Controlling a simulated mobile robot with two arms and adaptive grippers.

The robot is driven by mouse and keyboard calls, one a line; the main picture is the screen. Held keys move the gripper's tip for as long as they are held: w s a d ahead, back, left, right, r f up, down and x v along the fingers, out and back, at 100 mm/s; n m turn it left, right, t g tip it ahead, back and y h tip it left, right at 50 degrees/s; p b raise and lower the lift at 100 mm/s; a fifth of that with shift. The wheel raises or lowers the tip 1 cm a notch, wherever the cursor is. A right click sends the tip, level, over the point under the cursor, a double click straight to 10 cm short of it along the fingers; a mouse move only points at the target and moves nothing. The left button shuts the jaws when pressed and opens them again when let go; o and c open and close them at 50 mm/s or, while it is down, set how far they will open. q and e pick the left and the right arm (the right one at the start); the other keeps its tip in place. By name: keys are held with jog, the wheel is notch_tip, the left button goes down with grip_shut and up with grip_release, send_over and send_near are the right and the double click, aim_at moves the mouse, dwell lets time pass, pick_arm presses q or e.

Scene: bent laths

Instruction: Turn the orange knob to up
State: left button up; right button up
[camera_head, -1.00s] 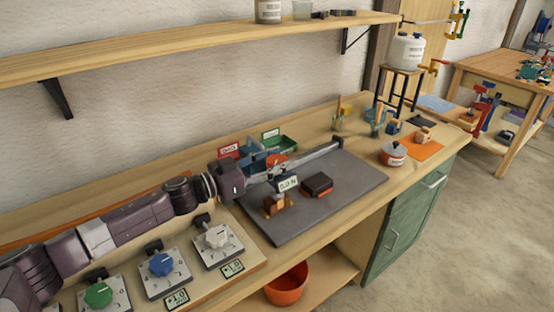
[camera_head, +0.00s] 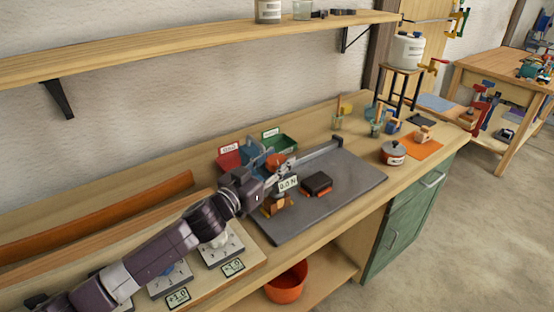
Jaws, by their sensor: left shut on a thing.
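A board of control plates (camera_head: 248,262) lies at the front left of the bench. A pale knob (camera_head: 218,246) and a blue knob (camera_head: 172,272) are partly hidden by my left arm. I cannot make out an orange knob on the board. A rounded orange thing (camera_head: 275,161) shows behind the gripper; I cannot tell what it is. My left gripper (camera_head: 282,173) is over the left part of the dark grey mat. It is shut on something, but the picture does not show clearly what. My right gripper is not in view.
Red (camera_head: 229,160) and green (camera_head: 283,143) bins stand behind the mat (camera_head: 345,185). A long grey bar (camera_head: 325,151) and a dark block (camera_head: 316,183) are on the mat. A red pot (camera_head: 393,155) stands to the right. An orange lath (camera_head: 100,220) lies along the wall.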

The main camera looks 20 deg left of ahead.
pick_arm(q)
jog(key=shift+d+n+t+y+b, duration=0.1)
jog(key=shift+n+t+y+b, duration=0.25)
jog(key=shift+n+y, duration=0.7)
jog(key=n+y+b, duration=0.1)
jog(key=y, duration=0.2)
jog(key=shift+f+n+y+b, duration=0.1)
jog(key=shift+n+y+b, duration=0.25)
jog(key=shift+b, duration=0.05)
jog(key=n+y+b, duration=0.2)
jog(key=y, duration=0.1)
jog(key=shift+r+n+y+b, duration=0.2)
jog(key=shift+n+y+b, duration=0.1)
jog(key=shift+y+b, duration=0.15)
jog(key=shift+r, duration=0.15)
